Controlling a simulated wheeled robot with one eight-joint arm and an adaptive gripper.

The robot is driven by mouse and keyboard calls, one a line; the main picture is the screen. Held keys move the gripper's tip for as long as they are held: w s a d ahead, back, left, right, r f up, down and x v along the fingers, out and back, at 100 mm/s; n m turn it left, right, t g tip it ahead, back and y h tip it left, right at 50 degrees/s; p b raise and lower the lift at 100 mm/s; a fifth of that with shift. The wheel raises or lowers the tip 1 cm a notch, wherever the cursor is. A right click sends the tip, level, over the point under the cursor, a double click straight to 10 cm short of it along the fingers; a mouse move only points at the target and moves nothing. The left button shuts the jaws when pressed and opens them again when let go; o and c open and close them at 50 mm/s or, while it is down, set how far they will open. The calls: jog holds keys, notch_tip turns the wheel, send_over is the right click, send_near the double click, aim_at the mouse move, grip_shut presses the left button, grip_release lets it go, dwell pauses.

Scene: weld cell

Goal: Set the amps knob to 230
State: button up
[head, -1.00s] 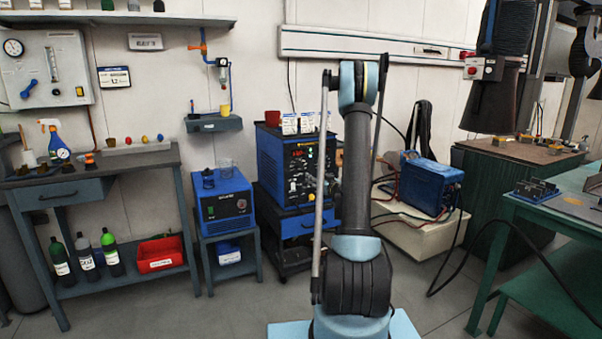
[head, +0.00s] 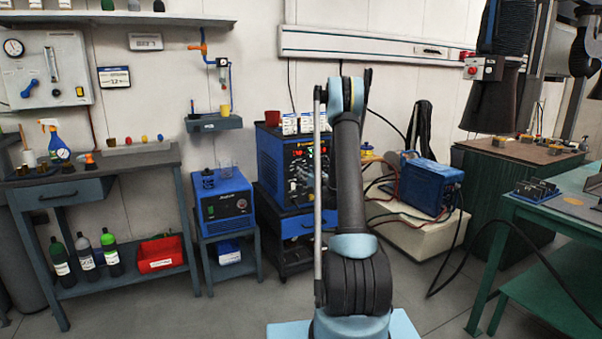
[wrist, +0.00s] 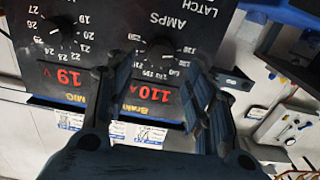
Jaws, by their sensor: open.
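The blue welding machine (head: 270,160) stands on a cart left of my arm in the head view, its black front panel partly hidden by my arm. In the wrist view the panel is upside down. The amps knob (wrist: 166,47) is a dark knob under inverted "AMPS" lettering, with a red display (wrist: 150,77) reading 110 A beside it. My gripper (wrist: 165,78) is open in front of the panel, its fingers apart on either side of the display area. The fingers appear short of the knob; contact cannot be made out. The knob's pointer is too small to read.
A second knob (wrist: 57,53) and a red display reading 19 V (wrist: 62,76) are on the same panel. A smaller blue unit (head: 222,203) stands to the left.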

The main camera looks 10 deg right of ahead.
jog(key=x, duration=0.5)
jog(key=shift+w+a, duration=0.1)
jog(key=shift+w, duration=0.1)
jog(key=c, duration=1.1)
jog(key=shift+o, duration=0.2)
